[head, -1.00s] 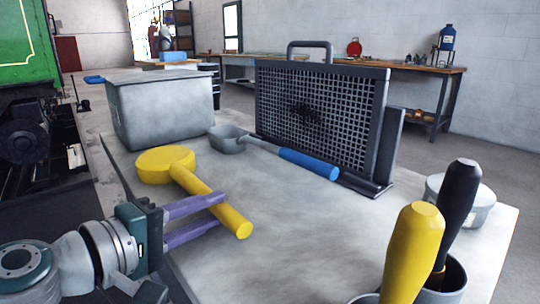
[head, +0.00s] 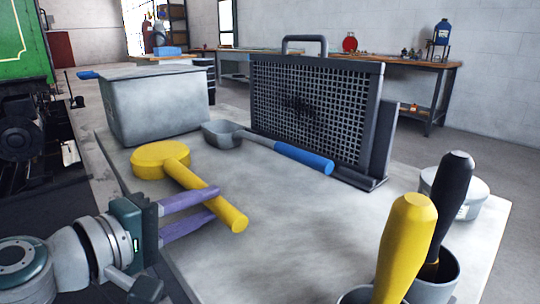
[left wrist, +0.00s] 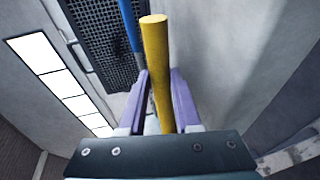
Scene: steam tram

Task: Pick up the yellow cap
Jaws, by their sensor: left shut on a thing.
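The yellow cap (head: 160,158) is a round disc with a thick yellow handle (head: 212,198). It is at the left side of the grey table, its handle pointing toward the front right. My left gripper (head: 214,205) reaches in from the left and is shut on the handle with its purple fingers. In the left wrist view the yellow handle (left wrist: 158,60) stands between the two fingers (left wrist: 159,88). I cannot tell whether the cap touches the table. My right gripper is not in view.
A grey lidded box (head: 158,106) stands behind the cap. A blue-handled ladle (head: 303,157) lies near a dark grille panel (head: 310,108). Yellow-handled (head: 406,240) and black-handled (head: 452,205) tools stand in cups at front right. The table's middle is clear (head: 285,225).

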